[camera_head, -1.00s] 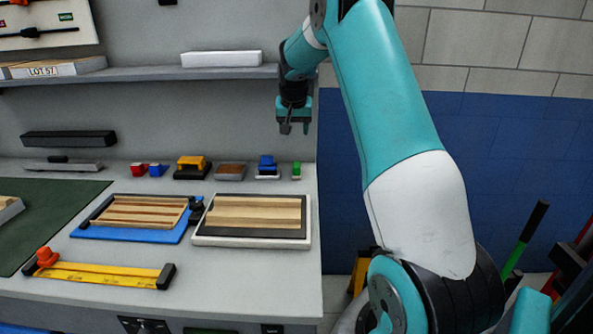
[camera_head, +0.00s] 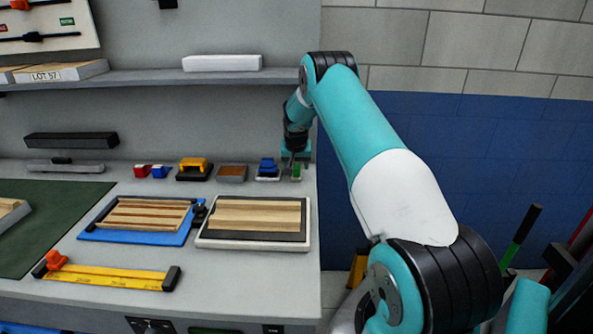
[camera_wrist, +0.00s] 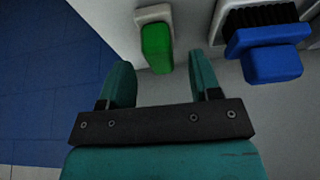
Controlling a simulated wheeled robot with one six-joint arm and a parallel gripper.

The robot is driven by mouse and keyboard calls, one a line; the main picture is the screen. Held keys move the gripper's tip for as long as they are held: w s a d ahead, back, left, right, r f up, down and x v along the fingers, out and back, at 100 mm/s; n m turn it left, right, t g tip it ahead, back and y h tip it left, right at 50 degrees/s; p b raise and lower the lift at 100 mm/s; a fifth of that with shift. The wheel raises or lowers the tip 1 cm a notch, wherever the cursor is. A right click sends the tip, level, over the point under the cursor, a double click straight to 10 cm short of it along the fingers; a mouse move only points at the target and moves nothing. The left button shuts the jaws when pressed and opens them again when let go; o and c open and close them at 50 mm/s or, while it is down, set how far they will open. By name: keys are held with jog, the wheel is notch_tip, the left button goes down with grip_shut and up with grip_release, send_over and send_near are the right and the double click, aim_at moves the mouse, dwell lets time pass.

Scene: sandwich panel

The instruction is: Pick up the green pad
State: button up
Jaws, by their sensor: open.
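The green pad (camera_wrist: 157,47) is a small upright green block seated against a pale base, ahead of my gripper in the wrist view. In the head view the green pad (camera_head: 297,171) stands at the right end of the row on the bench, partly hidden by my gripper (camera_head: 291,160). In the wrist view my gripper (camera_wrist: 160,85) is open, with one teal finger to each side of the pad's line. The pad appears beyond the fingertips, and nothing is held. Exact distance to it cannot be told.
A blue brush with dark bristles (camera_wrist: 268,45) sits close to the right of the pad. A shelf (camera_head: 230,77) runs above the row. A framed wood panel (camera_head: 255,218) lies in front.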

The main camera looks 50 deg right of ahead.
aim_at(296, 167)
jog(key=shift+x, duration=1.15)
jog(key=shift+w, duration=0.1)
jog(key=c, duration=1)
jog(key=shift+a+r, duration=0.1)
jog(key=shift+r+b, duration=0.15)
jog(key=shift+b, duration=0.2)
jog(key=v, duration=0.2)
jog(key=b+v, duration=0.1)
jog(key=v, duration=0.1)
jog(key=w+d+b+v, duration=0.1)
jog(key=v, duration=0.1)
jog(key=shift+s+r, duration=0.1)
jog(key=shift+r, duration=0.4)
jog(key=s+a+b, duration=0.1)
jog(key=s+a, duration=0.3)
jog(key=s+a+b, duration=0.2)
jog(key=s+a, duration=0.2)
jog(key=a, duration=0.1)
jog(key=s+a+b, duration=0.1)
jog(key=s+a, duration=0.3)
jog(key=a, duration=0.1)
jog(key=shift+s+a+b, duration=0.15)
jog(key=shift+s+b, duration=0.1)
jog(key=shift+b, duration=0.15)
